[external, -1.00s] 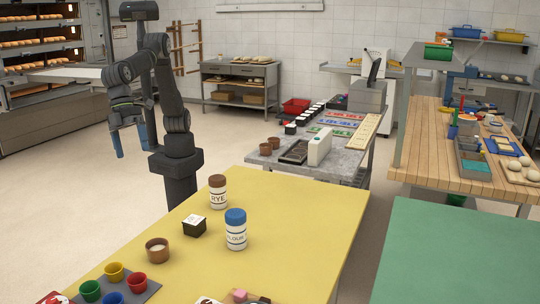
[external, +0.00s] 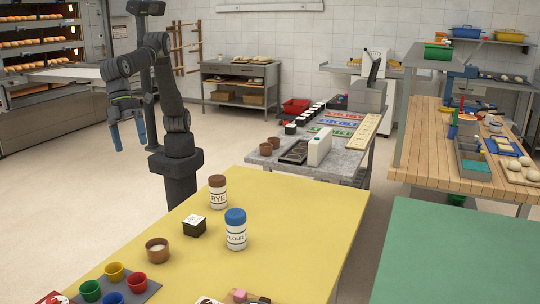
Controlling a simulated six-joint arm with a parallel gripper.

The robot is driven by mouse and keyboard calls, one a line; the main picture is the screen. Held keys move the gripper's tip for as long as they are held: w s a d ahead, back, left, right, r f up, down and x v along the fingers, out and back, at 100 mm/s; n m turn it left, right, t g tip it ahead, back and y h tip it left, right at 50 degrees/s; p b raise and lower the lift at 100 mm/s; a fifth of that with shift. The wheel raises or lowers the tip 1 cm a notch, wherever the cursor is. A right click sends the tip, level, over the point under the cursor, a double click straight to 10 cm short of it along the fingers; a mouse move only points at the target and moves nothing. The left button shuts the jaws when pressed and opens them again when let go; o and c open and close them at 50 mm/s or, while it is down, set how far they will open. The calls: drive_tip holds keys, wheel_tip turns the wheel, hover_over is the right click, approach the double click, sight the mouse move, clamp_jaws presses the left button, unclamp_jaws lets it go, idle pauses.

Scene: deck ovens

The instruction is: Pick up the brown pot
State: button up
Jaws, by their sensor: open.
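A brown pot (external: 157,250) with a pale inside stands upright on the yellow table (external: 290,210), near its left edge. Two more small brown pots stand close together on the left end of the grey table: a nearer one (external: 266,149) and a farther one (external: 274,142). My gripper (external: 130,146) hangs at the left, above the floor, with its blue fingers pointing down and apart. It is open and empty, away from all the pots.
On the yellow table, a brown-lidded RYE jar (external: 217,195), a blue-lidded jar (external: 236,232) and a black box (external: 194,227) stand beyond the pot. Coloured cups on a grey mat (external: 125,279) are in front of it. A green table (external: 460,255) is at the right.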

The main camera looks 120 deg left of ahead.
drive_tip(key=shift+c, duration=0.4)
drive_tip(key=m+g+h, duration=0.2)
drive_tip(key=g+h, duration=0.2)
drive_tip(key=g, duration=0.1)
approach(157, 244)
drive_tip(key=x, duration=0.4)
drive_tip(key=shift+w+d+f, duration=0.2)
drive_tip(key=shift+d+f, duration=0.05)
drive_tip(key=shift+f, duration=0.1)
drive_tip(key=shift+s+x, duration=0.2)
drive_tip(key=shift+x, duration=2.5)
drive_tip(key=c, duration=1.2)
drive_tip(key=shift+r, duration=0.15)
